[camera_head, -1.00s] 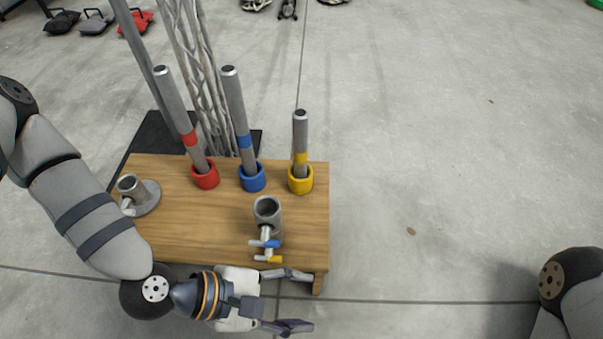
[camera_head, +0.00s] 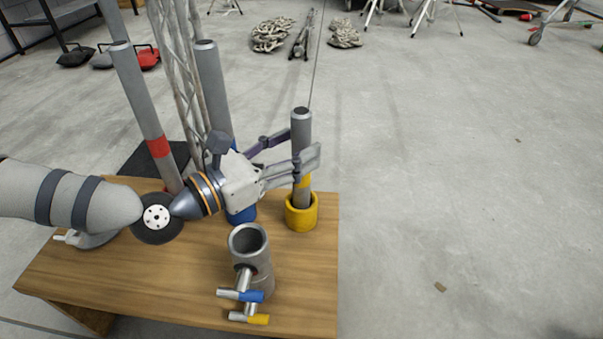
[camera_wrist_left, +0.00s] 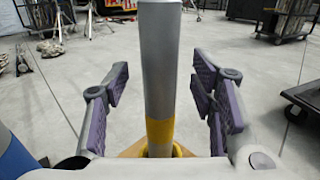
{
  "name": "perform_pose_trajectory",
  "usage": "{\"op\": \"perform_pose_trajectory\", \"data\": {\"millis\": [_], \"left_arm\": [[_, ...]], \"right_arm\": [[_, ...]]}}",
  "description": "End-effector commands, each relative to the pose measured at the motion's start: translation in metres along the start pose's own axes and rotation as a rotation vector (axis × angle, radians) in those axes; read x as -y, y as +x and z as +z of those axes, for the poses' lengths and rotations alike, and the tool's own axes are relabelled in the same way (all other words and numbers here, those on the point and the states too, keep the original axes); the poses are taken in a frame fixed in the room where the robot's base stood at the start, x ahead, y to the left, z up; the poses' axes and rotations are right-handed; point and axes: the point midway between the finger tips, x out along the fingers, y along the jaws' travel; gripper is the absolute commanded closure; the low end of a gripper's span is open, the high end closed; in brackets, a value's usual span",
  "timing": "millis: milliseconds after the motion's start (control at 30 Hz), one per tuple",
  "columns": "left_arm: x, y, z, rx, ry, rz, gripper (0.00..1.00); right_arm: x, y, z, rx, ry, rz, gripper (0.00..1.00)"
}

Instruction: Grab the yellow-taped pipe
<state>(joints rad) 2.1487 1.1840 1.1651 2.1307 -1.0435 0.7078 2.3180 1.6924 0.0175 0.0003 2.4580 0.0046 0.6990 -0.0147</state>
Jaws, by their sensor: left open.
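The yellow-taped pipe (camera_head: 301,128) stands upright in a yellow ring holder (camera_head: 301,214) on the wooden table (camera_head: 190,270). My left gripper (camera_head: 290,152) is open, with its fingers reaching to either side of the pipe at about mid-height, above or near the yellow tape. In the left wrist view the grey pipe (camera_wrist_left: 160,70) stands between the two open fingers, with clear gaps on both sides, and its yellow tape (camera_wrist_left: 160,131) shows low down. My right gripper is not in view.
A red-taped pipe (camera_head: 139,95) and a blue-taped pipe (camera_head: 212,90) stand to the left, partly behind my left arm. A short metal tube fitting with blue and yellow handles (camera_head: 249,246) stands in front. Open floor lies to the right of the table.

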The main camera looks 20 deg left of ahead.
Motion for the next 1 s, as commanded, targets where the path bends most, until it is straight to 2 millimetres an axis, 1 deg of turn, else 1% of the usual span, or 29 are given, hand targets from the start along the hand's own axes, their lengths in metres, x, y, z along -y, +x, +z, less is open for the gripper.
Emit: {"op": "perform_pose_trajectory", "data": {"millis": [33, 133, 333, 367, 400, 467, 500, 567, 600, 900, 967, 1000], "left_arm": [[0.000, 0.009, -0.001, 0.000, 0.002, -0.002, 0.49], [0.000, 0.019, -0.002, -0.002, 0.001, -0.001, 0.49], [0.000, 0.021, -0.001, -0.002, 0.000, 0.000, 0.49], [0.000, 0.021, -0.001, -0.002, 0.000, 0.000, 0.51], [0.000, 0.021, -0.001, -0.002, 0.000, 0.000, 0.60], [0.000, 0.020, -0.001, -0.002, 0.001, 0.000, 0.74], [0.000, 0.020, -0.001, -0.002, 0.001, 0.000, 0.83], [0.000, 0.020, -0.001, -0.002, 0.001, 0.000, 0.96], [0.000, 0.020, -0.001, -0.002, 0.001, -0.001, 1.00], [0.000, 0.020, 0.001, -0.001, 0.001, 0.000, 1.00], [0.000, 0.020, 0.008, 0.001, 0.002, 0.000, 1.00], [0.000, 0.020, 0.017, 0.004, 0.004, 0.000, 1.00]], "right_arm": [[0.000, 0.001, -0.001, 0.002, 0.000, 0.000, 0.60], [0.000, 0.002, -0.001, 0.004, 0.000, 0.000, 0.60], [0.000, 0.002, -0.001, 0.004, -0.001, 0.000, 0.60], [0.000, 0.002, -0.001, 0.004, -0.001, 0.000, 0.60], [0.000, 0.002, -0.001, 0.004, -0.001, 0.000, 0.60], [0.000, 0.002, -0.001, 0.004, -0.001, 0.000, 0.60], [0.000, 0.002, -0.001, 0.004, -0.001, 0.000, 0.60], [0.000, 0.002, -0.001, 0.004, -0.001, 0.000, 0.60], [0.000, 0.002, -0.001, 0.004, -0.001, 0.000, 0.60], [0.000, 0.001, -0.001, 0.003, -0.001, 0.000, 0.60], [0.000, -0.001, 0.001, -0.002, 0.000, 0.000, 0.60], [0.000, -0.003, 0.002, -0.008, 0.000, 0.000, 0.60]]}}
